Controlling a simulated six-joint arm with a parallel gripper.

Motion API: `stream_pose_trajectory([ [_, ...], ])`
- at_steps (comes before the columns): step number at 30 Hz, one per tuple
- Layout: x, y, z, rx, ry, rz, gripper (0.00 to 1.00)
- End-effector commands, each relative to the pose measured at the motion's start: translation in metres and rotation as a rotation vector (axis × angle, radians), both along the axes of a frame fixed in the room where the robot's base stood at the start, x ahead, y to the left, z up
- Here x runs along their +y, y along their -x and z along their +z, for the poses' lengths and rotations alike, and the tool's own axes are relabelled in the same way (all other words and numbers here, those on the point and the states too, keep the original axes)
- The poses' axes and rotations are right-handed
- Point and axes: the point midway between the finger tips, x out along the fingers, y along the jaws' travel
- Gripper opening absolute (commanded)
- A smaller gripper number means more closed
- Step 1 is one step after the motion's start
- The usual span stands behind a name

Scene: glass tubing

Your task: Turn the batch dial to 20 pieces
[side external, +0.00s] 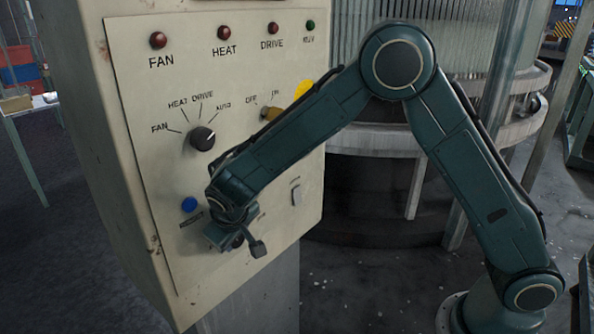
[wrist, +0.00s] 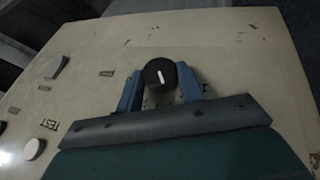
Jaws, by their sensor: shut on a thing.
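The batch dial is a round black knob (wrist: 160,73) with a white pointer line, on the cream control panel (side external: 140,120). In the wrist view its line points almost straight up the picture. My gripper (wrist: 159,80) has one blue finger on each side of the dial and is shut on it. In the side view my gripper (side external: 237,241) is against the lower part of the panel and covers most of the dial. The dial's scale marks and numbers are mostly hidden by my gripper, so I cannot read the setting.
Above is a black mode selector (side external: 203,138), pointing toward AUTO. A brass key switch (side external: 270,113) with a yellow tag (side external: 304,90) is close above my forearm.

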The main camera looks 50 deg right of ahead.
Motion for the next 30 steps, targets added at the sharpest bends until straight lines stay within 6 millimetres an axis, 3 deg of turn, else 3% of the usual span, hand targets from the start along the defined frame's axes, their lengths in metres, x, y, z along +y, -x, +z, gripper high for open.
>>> stream_pose_trajectory([
  [4,0.0,0.0,0.0,-0.001,-0.001,0.002,0.15],
  [5,0.0,0.0,0.0,-0.001,-0.001,0.002,0.41],
  [8,0.0,0.0,0.0,-0.001,-0.001,0.001,0.59],
  [20,0.001,0.001,0.002,-0.001,-0.001,0.001,0.59],
  [30,0.011,0.012,0.03,-0.003,-0.004,0.003,0.59],
])
